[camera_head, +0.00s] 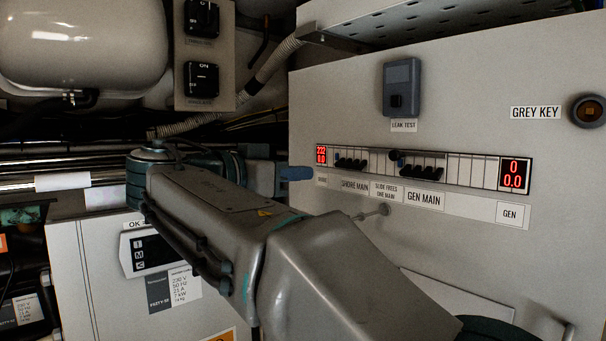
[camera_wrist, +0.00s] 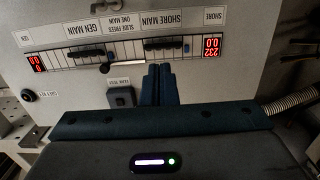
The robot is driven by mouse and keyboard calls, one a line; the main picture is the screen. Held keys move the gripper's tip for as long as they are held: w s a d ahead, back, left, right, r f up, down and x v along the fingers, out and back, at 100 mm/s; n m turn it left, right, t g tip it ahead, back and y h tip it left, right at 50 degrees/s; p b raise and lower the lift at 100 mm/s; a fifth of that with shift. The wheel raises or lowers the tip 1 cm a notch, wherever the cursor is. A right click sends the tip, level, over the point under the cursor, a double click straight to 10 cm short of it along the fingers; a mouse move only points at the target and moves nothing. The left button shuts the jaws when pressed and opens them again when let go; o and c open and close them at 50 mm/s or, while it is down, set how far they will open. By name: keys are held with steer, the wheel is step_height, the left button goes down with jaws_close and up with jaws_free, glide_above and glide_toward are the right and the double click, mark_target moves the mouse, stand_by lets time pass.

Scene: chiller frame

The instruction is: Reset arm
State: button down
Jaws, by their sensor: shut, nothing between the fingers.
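My gripper (camera_head: 296,173) is shut and empty, with its blue fingers just in front of the left part of the switch panel in the head view. In the wrist view its two fingers (camera_wrist: 159,84) stand side by side and touching, pointing at the panel, which appears upside down. The breaker strip (camera_head: 462,171) has two groups of black switches, labelled SHORE MAIN and GEN MAIN, with a dark slide knob (camera_head: 395,155) between them. The left display reads 232 and 0.0; the right one reads 0 and 0.0. I cannot tell the gap between fingertips and panel.
A grey LEAK TEST box (camera_head: 401,87) sits above the strip, and a GREY KEY socket (camera_head: 588,111) is at the right. A pale tank (camera_head: 83,45), two rotary switches (camera_head: 202,79) and a ribbed hose (camera_head: 275,62) are at upper left. A white labelled unit (camera_head: 85,275) stands lower left.

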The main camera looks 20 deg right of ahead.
stand_by(0.3)
steer(key=s+d+f+n+g+y+p, duration=0.15)
steer(key=s+f+n+y+p, duration=0.35)
steer(key=f+n+y+p, duration=0.55)
steer(key=s+a+f+n+y+p, duration=0.4)
steer(key=s+a+f+y+p, duration=0.2)
steer(key=s+f+p, duration=0.3)
steer(key=shift+s+a+g+p, duration=0.35)
steer(key=shift+s+p, duration=0.2)
steer(key=shift+p, duration=0.7)
